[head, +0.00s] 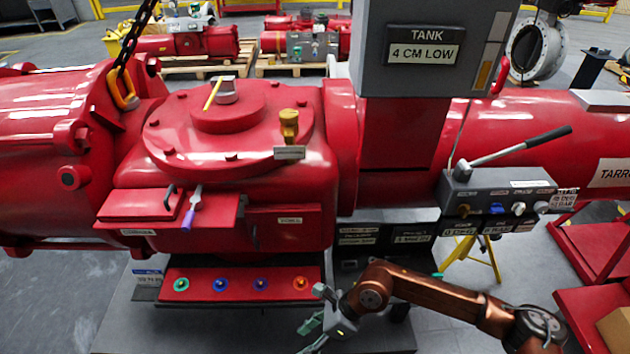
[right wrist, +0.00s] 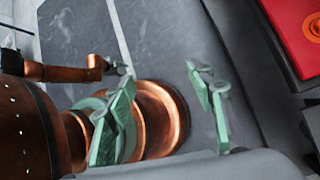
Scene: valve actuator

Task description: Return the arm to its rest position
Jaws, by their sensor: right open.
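My right arm comes in from the right in the head view, bent at the elbow. Its gripper (head: 313,335) hangs low at the bottom middle, in front of the red tray and apart from the machine. In the right wrist view its two green fingers (right wrist: 165,112) are spread wide with nothing between them. Below them show grey floor and copper parts of my own body. Another copper arm link, which looks like my left arm, enters that view from the left; its small end (right wrist: 118,68) is too small to read. The head view does not show my left gripper.
The red valve actuator (head: 230,165) fills the middle. A red tray with coloured rings (head: 240,287) juts out below it. A grey lever box (head: 497,200) is at the right, above a yellow stand (head: 470,255). Red shelves (head: 600,245) stand at the right edge. Floor is free at lower left.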

